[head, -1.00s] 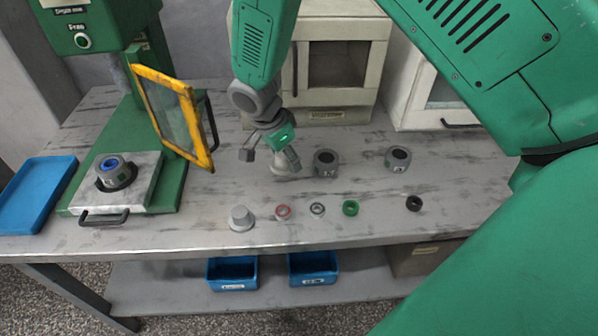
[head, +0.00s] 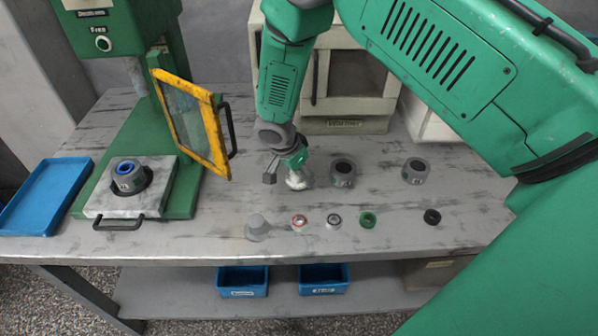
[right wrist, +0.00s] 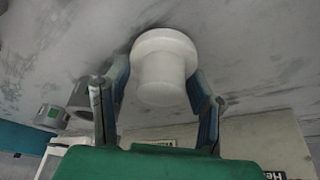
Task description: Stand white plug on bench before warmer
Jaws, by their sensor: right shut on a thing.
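The white plug (right wrist: 163,68) has a wide round flange and a narrower end. In the right wrist view it sits between the two fingers of my right gripper (right wrist: 160,98), with its flange toward the bench. My right gripper (head: 284,176) is shut on it. In the head view the white plug (head: 297,181) shows low over the bench (head: 190,232), in front of a white cabinet (head: 345,88) with a windowed door. I cannot tell whether its flange touches the bench. My left gripper is not in view.
Two grey cylinders (head: 343,172) (head: 415,171) stand right of the plug. A grey stepped plug (head: 257,228) and several small rings (head: 367,219) line the front. A yellow-framed guard (head: 215,140), green press (head: 130,205) and blue tray (head: 45,197) are at left.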

